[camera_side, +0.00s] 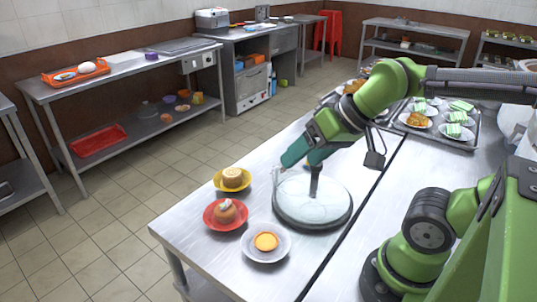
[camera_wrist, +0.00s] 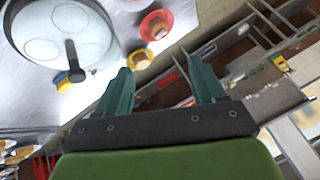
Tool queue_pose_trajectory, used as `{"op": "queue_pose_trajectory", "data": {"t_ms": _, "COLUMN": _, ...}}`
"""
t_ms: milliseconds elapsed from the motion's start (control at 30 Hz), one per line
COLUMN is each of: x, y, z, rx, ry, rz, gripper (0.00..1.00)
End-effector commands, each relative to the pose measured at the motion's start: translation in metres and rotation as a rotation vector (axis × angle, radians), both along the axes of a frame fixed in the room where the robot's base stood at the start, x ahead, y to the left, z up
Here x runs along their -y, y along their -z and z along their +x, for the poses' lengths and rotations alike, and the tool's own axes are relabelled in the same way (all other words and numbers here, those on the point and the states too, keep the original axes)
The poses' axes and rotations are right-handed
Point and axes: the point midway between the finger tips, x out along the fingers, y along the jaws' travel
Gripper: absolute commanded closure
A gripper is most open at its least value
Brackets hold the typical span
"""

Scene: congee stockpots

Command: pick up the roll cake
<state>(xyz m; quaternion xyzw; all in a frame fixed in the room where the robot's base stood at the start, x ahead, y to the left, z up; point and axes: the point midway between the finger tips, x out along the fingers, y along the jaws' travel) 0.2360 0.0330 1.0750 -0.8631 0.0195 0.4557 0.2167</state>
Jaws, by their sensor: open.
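A tan, round-topped cake (camera_side: 233,174), which looks like the roll cake, sits on a yellow plate (camera_side: 219,183) near the table's left edge. In the wrist view the cake (camera_wrist: 140,59) is on the yellow plate (camera_wrist: 131,66), just left of the space between my fingers. My gripper (camera_side: 301,161) is open and empty, above the table and to the right of the yellow plate. Its two teal fingers also show apart in the wrist view (camera_wrist: 160,63). Nothing touches the cake.
A large glass lid (camera_side: 300,215) with an upright dark handle lies right of the plates. A red plate (camera_side: 210,222) with a brown, cream-topped cake and a white plate (camera_side: 258,257) with a tart stand nearer.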

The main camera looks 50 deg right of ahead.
Motion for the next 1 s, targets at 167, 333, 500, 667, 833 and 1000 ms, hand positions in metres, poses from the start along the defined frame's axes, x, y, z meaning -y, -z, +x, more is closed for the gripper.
{"op": "queue_pose_trajectory", "data": {"t_ms": 167, "x": 0.005, "y": 0.007, "z": 0.002, "rx": -0.031, "ry": 0.020, "rz": 0.000, "gripper": 0.31}}
{"op": "queue_pose_trajectory", "data": {"t_ms": 333, "x": 0.022, "y": 0.021, "z": 0.030, "rx": -0.137, "ry": 0.076, "rz": 0.001, "gripper": 0.31}}
{"op": "queue_pose_trajectory", "data": {"t_ms": 500, "x": 0.048, "y": 0.032, "z": 0.084, "rx": -0.223, "ry": 0.003, "rz": -0.049, "gripper": 0.31}}
{"op": "queue_pose_trajectory", "data": {"t_ms": 667, "x": 0.079, "y": 0.052, "z": 0.139, "rx": -0.264, "ry": -0.166, "rz": -0.115, "gripper": 0.31}}
{"op": "queue_pose_trajectory", "data": {"t_ms": 833, "x": 0.113, "y": 0.080, "z": 0.192, "rx": -0.249, "ry": -0.422, "rz": -0.196, "gripper": 0.31}}
{"op": "queue_pose_trajectory", "data": {"t_ms": 1000, "x": 0.126, "y": 0.084, "z": 0.227, "rx": -0.163, "ry": -0.677, "rz": -0.305, "gripper": 0.31}}
